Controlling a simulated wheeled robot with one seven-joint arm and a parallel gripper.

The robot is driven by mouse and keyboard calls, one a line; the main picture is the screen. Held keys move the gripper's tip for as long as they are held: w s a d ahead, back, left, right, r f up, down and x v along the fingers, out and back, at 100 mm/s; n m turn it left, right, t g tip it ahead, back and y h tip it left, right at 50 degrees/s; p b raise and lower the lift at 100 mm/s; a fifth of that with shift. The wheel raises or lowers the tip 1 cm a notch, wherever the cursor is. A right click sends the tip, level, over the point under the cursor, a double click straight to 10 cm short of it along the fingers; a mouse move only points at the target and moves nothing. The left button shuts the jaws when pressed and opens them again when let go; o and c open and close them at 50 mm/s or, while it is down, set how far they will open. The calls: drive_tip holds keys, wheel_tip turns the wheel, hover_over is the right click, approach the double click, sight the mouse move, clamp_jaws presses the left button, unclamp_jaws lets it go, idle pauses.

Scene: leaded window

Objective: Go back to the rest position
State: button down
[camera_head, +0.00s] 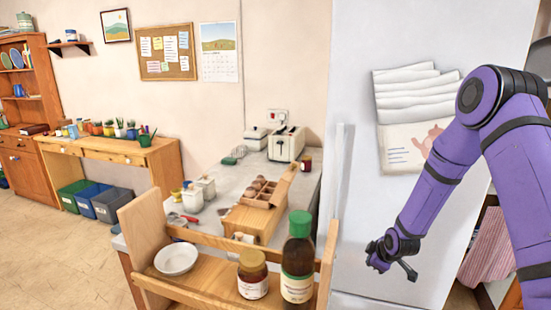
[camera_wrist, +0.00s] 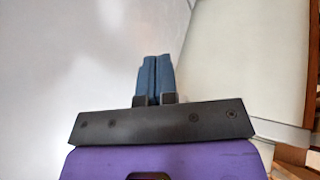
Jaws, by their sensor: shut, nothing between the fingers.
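My gripper (camera_wrist: 154,76) is shut and empty, its two blue fingers pressed together in the wrist view. In the head view my purple arm comes in from the right and bends down, with its dark wrist end in front of the white fridge door (camera_head: 355,185). The fingers are hard to make out in that view. In the wrist view a pale grey surface lies beyond and left of the fingers, and a cream panel stands at the right.
A wooden tray (camera_head: 205,288) at the front holds a white bowl (camera_head: 176,259), a brown jar (camera_head: 252,275) and a green-capped bottle (camera_head: 298,260). Open floor (camera_head: 50,255) lies at the left.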

drive_tip(key=s+r+m+h, duration=0.1)
drive_tip(key=s+r+m, duration=0.35)
drive_tip(key=r, duration=1.05)
drive_tip(key=s+r+m+h, duration=0.1)
drive_tip(key=s+r, duration=0.7)
drive_tip(key=r, duration=0.8)
drive_tip(key=s+r+m, duration=0.3)
drive_tip(key=s+r, duration=0.2)
drive_tip(key=s, duration=0.7)
drive_tip(key=s+a+r+m+g, duration=0.1)
drive_tip(key=s+r+m, duration=0.2)
drive_tip(key=s, duration=1)
wheel_tip(320, 180, up, 3)
drive_tip(key=shift+s+r, duration=0.15)
drive_tip(key=shift+s, duration=0.05)
drive_tip(key=c, duration=1.8)
unclamp_jaws()
drive_tip(key=shift+a, duration=0.1)
